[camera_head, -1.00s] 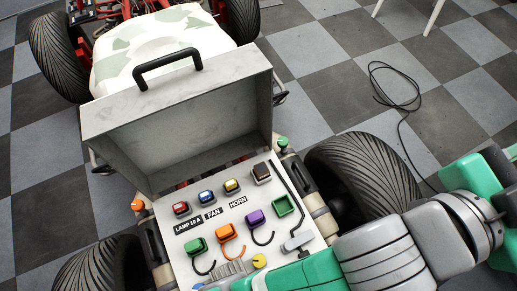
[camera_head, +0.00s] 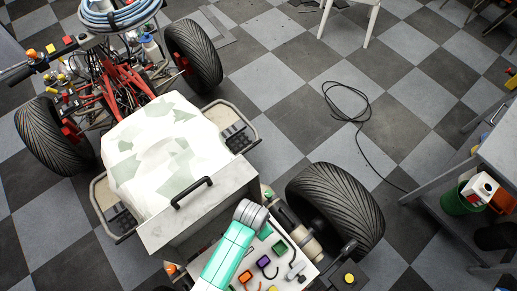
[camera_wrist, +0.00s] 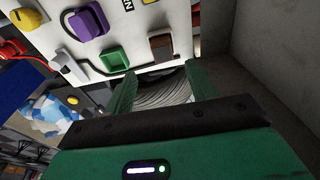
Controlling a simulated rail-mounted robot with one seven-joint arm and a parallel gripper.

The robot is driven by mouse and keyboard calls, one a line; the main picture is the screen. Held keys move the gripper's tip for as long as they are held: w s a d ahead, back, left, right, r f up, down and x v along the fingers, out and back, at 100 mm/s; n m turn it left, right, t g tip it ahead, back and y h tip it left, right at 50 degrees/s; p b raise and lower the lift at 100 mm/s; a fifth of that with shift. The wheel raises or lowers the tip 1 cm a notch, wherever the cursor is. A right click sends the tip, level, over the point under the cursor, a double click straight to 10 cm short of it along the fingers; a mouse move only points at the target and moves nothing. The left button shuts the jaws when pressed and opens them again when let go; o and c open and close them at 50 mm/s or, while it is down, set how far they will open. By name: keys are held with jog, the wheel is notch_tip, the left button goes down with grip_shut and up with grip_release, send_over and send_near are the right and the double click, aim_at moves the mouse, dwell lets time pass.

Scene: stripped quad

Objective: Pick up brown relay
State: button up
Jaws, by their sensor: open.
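The brown relay (camera_wrist: 160,46) sits on the white fuse panel (camera_wrist: 140,18) in the wrist view, near the panel's edge and beside a green square socket (camera_wrist: 114,58). My gripper (camera_wrist: 160,76) is open and empty, with its two green fingers apart. The relay appears just beyond the fingertips, roughly between them. I cannot tell the remaining distance. In the head view my arm covers the relay and the gripper tips; only part of the panel shows.
A purple relay (camera_wrist: 88,22) and a grey lever (camera_wrist: 66,62) are near the green socket. The raised box lid (camera_head: 210,215) with a black handle (camera_head: 191,193) stands close behind the panel.

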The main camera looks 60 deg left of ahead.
jog(key=f, duration=0.2)
jog(key=f+b, duration=0.1)
jog(key=f, duration=0.4)
jog(key=shift+w+a+f, duration=0.2)
jog(key=shift+w+a, duration=0.05)
jog(key=shift+w, duration=0.15)
jog(key=shift+c, duration=0.5)
jog(key=c, duration=1)
